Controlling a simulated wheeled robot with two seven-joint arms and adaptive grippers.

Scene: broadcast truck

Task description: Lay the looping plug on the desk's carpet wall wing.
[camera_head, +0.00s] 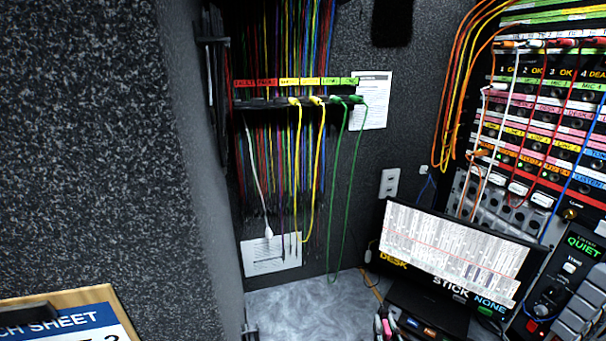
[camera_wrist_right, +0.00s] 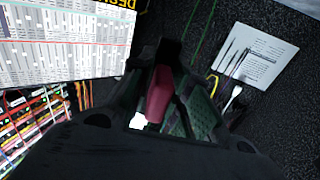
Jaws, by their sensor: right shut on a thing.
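My right gripper (camera_head: 384,322) shows small at the bottom edge of the head view, in front of the screen's lower left. In the right wrist view, its dark fingers (camera_wrist_right: 158,92) are shut on a pinkish-red plug (camera_wrist_right: 159,94). The plug's pink also shows at the fingers in the head view (camera_head: 387,327). Whether a cable trails from it is hidden. The pale grey desk surface (camera_head: 300,311) by the dark carpet wall (camera_head: 345,235) lies left of my right gripper and looks bare. My left gripper is not in view.
A patch panel (camera_head: 300,103) with hanging coloured cables is on the back wall. A white plug (camera_head: 268,232) hangs before a paper sheet (camera_head: 280,256). A screen (camera_head: 455,255) and control panel (camera_head: 560,280) stand right. A carpeted partition (camera_head: 100,150) fills the left.

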